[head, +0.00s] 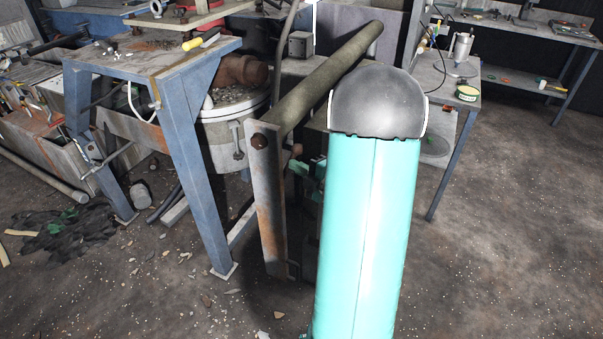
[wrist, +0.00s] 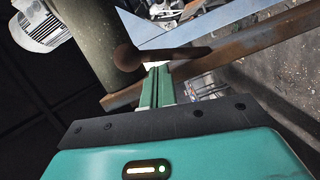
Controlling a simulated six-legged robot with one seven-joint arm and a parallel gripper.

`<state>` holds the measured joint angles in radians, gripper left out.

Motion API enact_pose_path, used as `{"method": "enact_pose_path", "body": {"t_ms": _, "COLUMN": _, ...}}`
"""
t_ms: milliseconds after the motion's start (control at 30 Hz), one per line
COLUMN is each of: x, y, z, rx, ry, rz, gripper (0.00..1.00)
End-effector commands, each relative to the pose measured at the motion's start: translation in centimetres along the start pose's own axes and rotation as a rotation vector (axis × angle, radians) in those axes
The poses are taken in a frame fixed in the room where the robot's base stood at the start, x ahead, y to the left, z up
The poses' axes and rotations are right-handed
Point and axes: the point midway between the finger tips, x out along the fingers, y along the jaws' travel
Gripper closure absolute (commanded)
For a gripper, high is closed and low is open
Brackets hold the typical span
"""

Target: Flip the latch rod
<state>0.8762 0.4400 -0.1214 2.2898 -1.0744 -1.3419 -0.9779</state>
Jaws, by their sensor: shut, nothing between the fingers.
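The latch rod (wrist: 185,53) is a short, rusty brown rod with a round knob at its left end in the wrist view. In the head view a small brown knob (head: 296,150), which looks like its end, shows beside the rusty upright bar. My gripper (wrist: 157,70) is teal and shut, with nothing between its fingers. Its fingertips are right at the rod, just right of the knob; I cannot tell whether they touch it. In the head view my gripper (head: 316,168) is mostly hidden behind my own arm.
A rusty flat bar (head: 267,205) stands close by, with a thick grey-green pipe (head: 330,78) running from its top. The pipe (wrist: 85,40) is close to the fingers. A blue-legged frame (head: 195,150) stands left. Floor at the right is open.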

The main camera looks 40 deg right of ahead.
Motion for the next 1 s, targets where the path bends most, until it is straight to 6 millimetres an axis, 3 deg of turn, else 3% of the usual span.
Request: {"method": "enact_pose_path", "body": {"t_ms": 1000, "x": 0.38, "y": 0.14, "z": 0.80, "rx": 0.096, "ry": 0.000, "rz": -0.031, "gripper": 1.00}}
